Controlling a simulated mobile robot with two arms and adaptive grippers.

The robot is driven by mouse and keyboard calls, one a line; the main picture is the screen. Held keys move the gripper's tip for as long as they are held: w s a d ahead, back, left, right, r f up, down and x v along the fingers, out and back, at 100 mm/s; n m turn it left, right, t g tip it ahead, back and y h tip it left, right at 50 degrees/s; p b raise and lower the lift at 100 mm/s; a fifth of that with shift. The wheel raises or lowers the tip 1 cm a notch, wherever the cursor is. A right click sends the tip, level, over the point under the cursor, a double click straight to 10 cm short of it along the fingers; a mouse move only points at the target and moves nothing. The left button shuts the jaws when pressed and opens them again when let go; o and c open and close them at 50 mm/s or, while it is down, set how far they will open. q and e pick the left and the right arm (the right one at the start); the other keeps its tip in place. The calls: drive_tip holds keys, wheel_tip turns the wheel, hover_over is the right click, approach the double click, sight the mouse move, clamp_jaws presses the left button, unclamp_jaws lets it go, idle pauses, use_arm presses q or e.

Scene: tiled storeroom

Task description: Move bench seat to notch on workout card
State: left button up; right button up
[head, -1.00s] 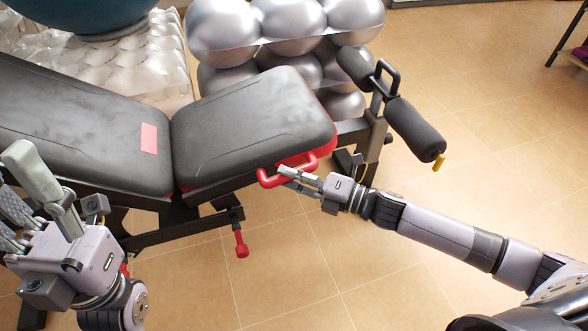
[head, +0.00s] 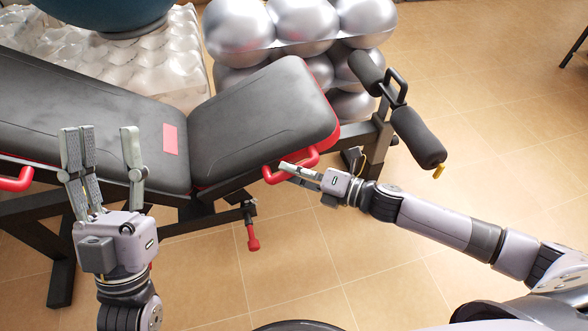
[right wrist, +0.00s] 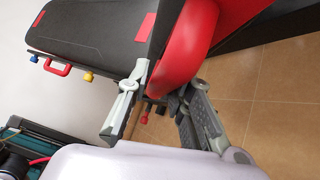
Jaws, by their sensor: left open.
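The black bench seat (head: 262,118) is tilted up toward its far right end, with a red handle (head: 282,174) at its near edge. My right gripper (head: 300,172) has its fingers around that handle; the right wrist view shows the red handle (right wrist: 185,52) between them, with contact on both sides. My left gripper (head: 104,150) is open and empty, fingers upright in front of the backrest. The pink-red workout card (head: 170,139) lies on the backrest (head: 85,105) near the seat joint; its writing is too small to read. The seat's notch mechanism is mostly hidden.
Silver balls (head: 300,25) are stacked behind the bench. A dark blue ball (head: 95,10) sits on pale bumpy wrapping at the back left. Black foam rollers (head: 418,137) stick out at the bench's right end. A red-tipped lever (head: 253,243) hangs below. The tiled floor at right is open.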

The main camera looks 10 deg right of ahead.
drive_tip(key=o, duration=0.4)
drive_tip(key=shift+a+r, duration=0.2)
drive_tip(key=shift+r, duration=0.05)
drive_tip(key=shift+d+f, duration=0.1)
drive_tip(key=v, duration=1.2)
